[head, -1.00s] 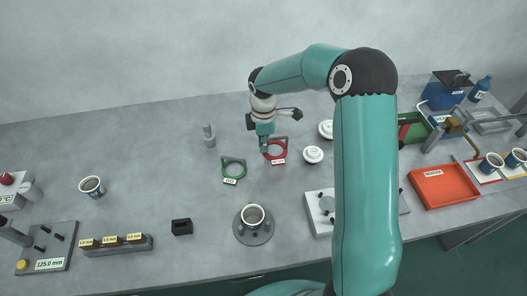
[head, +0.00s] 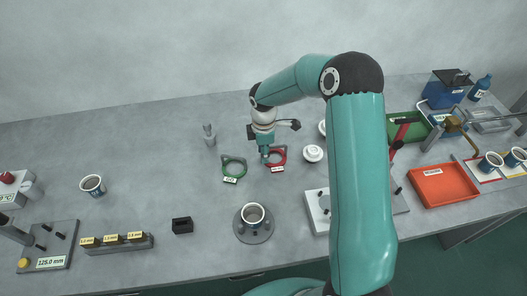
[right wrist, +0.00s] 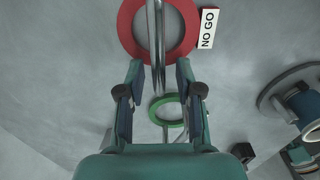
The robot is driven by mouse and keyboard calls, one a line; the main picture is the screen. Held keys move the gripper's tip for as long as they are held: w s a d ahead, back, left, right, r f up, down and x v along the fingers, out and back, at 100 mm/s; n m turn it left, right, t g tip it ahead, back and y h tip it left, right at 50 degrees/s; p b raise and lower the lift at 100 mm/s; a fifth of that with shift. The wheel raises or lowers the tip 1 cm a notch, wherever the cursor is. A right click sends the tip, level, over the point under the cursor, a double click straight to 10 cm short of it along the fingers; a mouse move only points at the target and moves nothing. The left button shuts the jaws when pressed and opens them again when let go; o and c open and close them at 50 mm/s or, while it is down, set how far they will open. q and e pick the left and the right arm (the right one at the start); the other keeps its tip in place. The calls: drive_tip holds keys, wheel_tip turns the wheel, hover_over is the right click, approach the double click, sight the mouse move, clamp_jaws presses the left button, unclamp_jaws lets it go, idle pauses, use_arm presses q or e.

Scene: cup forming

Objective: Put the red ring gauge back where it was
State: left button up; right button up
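The red ring gauge (head: 284,158) with its NO GO label lies on the grey bench, right of the green ring gauge (head: 241,171). My right gripper (head: 264,157) is at the left side of the red ring, pointing down. In the right wrist view, the red ring (right wrist: 127,31) is beyond the fingertips of my right gripper (right wrist: 160,64). Its upright metal handle (right wrist: 154,40) runs between the fingers, with a gap visible on both sides. The green ring (right wrist: 165,123) shows between the fingers farther back. My left gripper is not in view.
White round pieces (head: 313,153) stand right of the red ring. A grey post (head: 209,135) stands behind the green ring. A cup on a round stand (head: 253,233) is in front. An orange tray (head: 444,187) is at right. The bench left of the green ring is mostly clear.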

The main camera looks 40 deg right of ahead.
wheel_tip(320, 180, up, 11)
drive_tip(key=shift+r+b, duration=0.1)
drive_tip(key=shift+b, duration=0.3)
drive_tip(key=shift+r, duration=0.55)
